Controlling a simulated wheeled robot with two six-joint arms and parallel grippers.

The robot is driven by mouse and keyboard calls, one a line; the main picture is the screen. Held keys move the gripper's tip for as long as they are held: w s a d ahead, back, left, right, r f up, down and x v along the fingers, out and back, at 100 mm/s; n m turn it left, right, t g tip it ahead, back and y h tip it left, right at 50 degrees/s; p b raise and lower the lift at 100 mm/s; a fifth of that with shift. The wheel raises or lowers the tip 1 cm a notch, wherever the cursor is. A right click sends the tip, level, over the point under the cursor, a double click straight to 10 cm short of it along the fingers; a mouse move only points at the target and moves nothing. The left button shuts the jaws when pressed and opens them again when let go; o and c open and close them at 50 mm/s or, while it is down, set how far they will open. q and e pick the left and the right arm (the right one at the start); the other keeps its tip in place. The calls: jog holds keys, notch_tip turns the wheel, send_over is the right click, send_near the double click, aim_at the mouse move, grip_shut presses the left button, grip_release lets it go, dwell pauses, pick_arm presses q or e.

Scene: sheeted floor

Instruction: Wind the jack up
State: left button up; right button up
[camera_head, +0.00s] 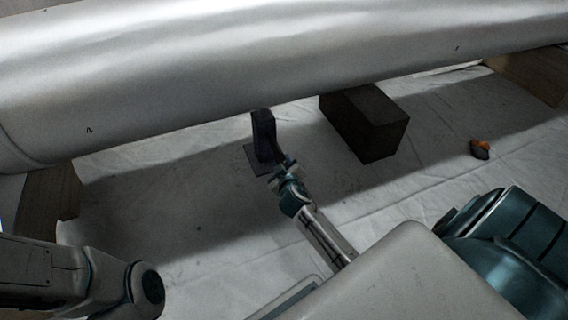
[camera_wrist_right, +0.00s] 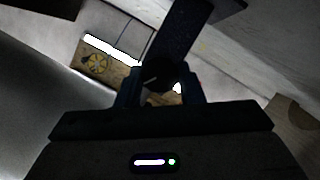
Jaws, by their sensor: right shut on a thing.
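The jack (camera_head: 263,133) is a dark upright post on a flat dark plate, standing on the sheet under a large silver cylinder (camera_head: 250,60). Its top reaches the cylinder's underside; I cannot tell whether they touch. My right gripper (camera_head: 283,168) is at the near side of the jack, low down. In the right wrist view, its fingers (camera_wrist_right: 160,88) are shut on a dark rounded part, the jack's handle (camera_wrist_right: 160,74), with the dark jack body (camera_wrist_right: 184,30) behind it. The fingers hide part of the handle. My left arm shows at lower left, but its gripper is out of view.
A dark brown block (camera_head: 375,128) stands right of the jack, close under the cylinder. Wooden supports stand at the left (camera_head: 52,195) and far right (camera_head: 530,75). The sheet left of the jack is clear.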

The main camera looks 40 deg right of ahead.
jog(key=m+y+p, duration=0.1)
jog(key=m+p, duration=0.1)
jog(key=m+y+p, duration=0.1)
jog(key=m, duration=0.1)
jog(key=m+y+p, duration=0.2)
jog(key=m, duration=0.1)
jog(key=shift+s+d+r+p, duration=0.1)
jog(key=shift+d+r+p, duration=0.15)
jog(key=shift+d+p, duration=0.05)
jog(key=shift+m+t+y+p, duration=0.3)
jog(key=shift+m+t+p, duration=0.05)
jog(key=shift+m+t, duration=0.05)
jog(key=shift+f, duration=0.25)
jog(key=shift+m+t+y+b, duration=0.3)
jog(key=shift+m+y+b, duration=0.3)
jog(key=shift+m+b, duration=0.6)
jog(key=o, duration=0.9)
jog(key=shift+o, duration=0.2)
